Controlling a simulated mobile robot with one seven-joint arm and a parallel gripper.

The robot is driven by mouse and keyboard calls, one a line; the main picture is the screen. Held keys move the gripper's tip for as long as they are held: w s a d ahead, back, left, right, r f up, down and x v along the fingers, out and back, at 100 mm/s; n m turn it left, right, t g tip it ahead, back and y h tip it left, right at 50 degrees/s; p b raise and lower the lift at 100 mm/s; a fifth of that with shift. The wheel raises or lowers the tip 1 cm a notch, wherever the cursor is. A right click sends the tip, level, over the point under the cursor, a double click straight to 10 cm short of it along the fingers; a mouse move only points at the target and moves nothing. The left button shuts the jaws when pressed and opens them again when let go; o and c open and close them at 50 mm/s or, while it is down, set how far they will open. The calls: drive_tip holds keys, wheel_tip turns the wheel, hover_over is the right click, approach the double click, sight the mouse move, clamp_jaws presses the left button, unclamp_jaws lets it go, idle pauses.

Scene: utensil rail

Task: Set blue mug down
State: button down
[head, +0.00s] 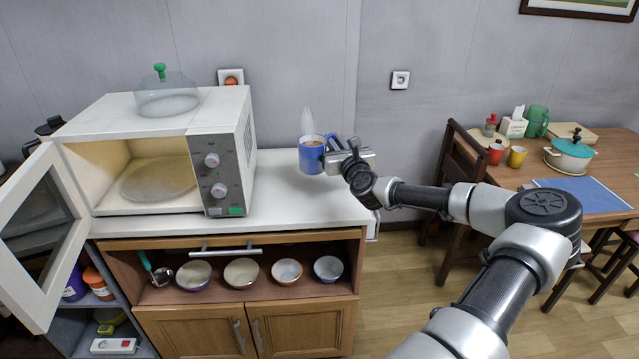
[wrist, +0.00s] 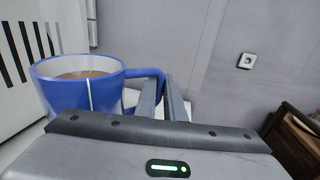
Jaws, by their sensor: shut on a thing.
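The blue mug (head: 311,160) holds a brown drink and stands upright over the right part of the white counter (head: 300,205). Faint steam rises above it. In the wrist view the mug (wrist: 105,92) is at the left, with its handle toward my fingers. My gripper (head: 331,154) comes from the right and is shut on the mug's handle. The fingers show in the wrist view (wrist: 163,95). I cannot tell whether the mug's base touches the counter.
A white microwave (head: 222,130) stands left of the mug, its door (head: 40,235) open and its inside empty but for a plate (head: 160,180). A glass dome (head: 166,97) is on top. The counter's front is clear. Several bowls (head: 241,272) sit on the shelf below. A dining table (head: 515,172) is at right.

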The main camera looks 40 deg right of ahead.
wheel_tip(320, 180, down, 8)
drive_tip(key=shift+a+f+b, duration=0.1)
drive_tip(key=shift+f+b, duration=0.05)
drive_tip(key=shift+b, duration=0.4)
drive_tip(key=shift+f, duration=0.15)
drive_tip(key=c, duration=1.8)
unclamp_jaws()
drive_tip(key=shift+c, duration=0.2)
drive_tip(key=v, duration=1.2)
drive_tip(key=shift+p, duration=0.3)
